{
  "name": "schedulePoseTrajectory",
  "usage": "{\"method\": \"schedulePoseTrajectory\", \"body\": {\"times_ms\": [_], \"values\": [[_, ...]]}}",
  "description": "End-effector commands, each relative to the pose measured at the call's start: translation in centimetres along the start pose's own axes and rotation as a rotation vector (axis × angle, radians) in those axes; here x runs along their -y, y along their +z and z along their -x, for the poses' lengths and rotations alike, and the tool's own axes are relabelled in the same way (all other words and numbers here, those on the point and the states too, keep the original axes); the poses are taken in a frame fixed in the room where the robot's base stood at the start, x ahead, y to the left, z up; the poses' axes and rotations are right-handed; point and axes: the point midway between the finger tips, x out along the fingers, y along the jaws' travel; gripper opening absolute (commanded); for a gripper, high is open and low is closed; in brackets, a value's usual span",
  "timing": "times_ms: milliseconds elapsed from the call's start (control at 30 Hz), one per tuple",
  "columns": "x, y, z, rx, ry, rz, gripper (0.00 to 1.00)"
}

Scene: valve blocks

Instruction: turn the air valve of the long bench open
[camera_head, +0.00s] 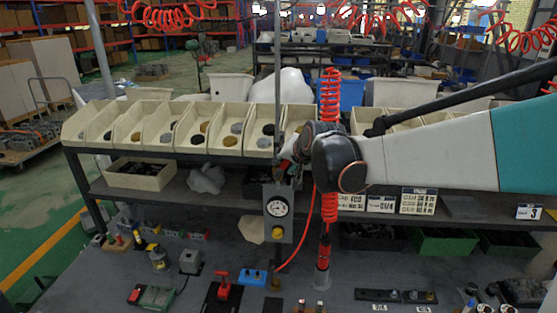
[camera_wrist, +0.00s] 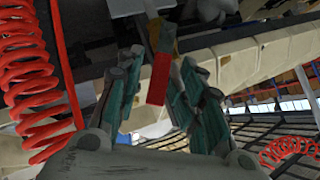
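The air valve unit is a grey box (camera_head: 279,228) with a round white gauge (camera_head: 277,207), fixed to a thin upright post at the bench's middle. In the wrist view a red lever (camera_wrist: 158,82) on a brassy fitting (camera_wrist: 162,38) shows between the fingers. My gripper (camera_wrist: 152,85) is open around the lever, with a clear gap to the left finger. The lever looks close to the right finger; I cannot tell whether they touch. In the head view my gripper (camera_head: 291,156) is just above the box, and my wrist partly hides the valve top.
A red coiled hose (camera_head: 330,205) hangs just right of the box and also appears in the wrist view (camera_wrist: 30,85). Cream bins (camera_head: 228,137) line the shelf behind. Small fixtures, including a red-handled block (camera_head: 222,290), stand on the dark bench top (camera_head: 345,275).

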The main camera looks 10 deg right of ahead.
Motion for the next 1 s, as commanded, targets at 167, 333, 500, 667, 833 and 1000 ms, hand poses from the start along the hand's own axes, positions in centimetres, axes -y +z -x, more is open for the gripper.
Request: {"method": "schedulePoseTrajectory", "body": {"times_ms": [167, 333, 500, 667, 833, 1000], "values": [[-0.1, 0.1, 2.2, 0.000, 0.000, 0.000, 0.35], [-0.1, 0.2, 4.6, 0.000, 0.001, 0.001, 0.35], [-0.1, 0.2, 6.3, 0.000, 0.001, 0.001, 0.35], [-0.1, 0.2, 7.1, 0.001, 0.001, 0.000, 0.35], [-0.1, 0.2, 7.4, 0.001, 0.000, 0.000, 0.35], [-0.1, 0.2, 7.4, 0.001, 0.000, 0.001, 0.35]]}}
